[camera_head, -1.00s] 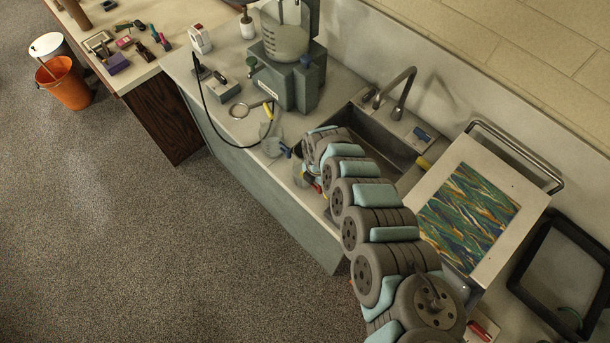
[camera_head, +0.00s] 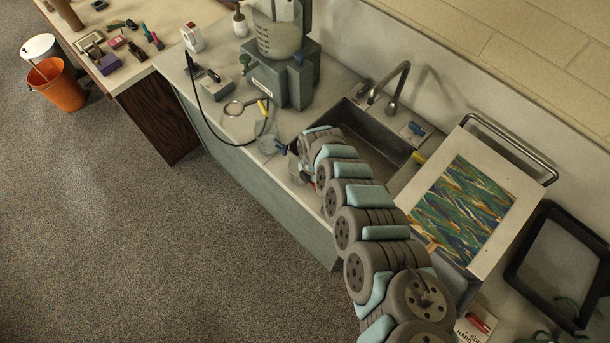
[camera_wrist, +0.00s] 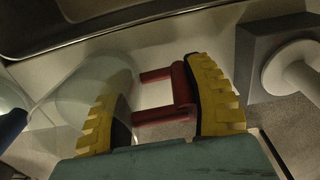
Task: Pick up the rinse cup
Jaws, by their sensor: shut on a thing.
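The rinse cup, a clear cup (camera_wrist: 88,78) with a red handle (camera_wrist: 181,88), sits between and behind the yellow fingers in the wrist view. My gripper (camera_wrist: 158,112) is shut on it; one finger overlaps the clear body and the other is beside the red handle. I cannot tell exactly where the left finger touches. In the head view my gripper is mostly hidden behind my arm at the counter's front edge, with only a bit of red showing. Another clear cup with a blue handle (camera_head: 270,146) stands just left of it.
The sink (camera_head: 368,143) with its tap (camera_head: 391,90) lies behind and right of my gripper. A board with a marbled sheet (camera_head: 463,212) spans the right side.

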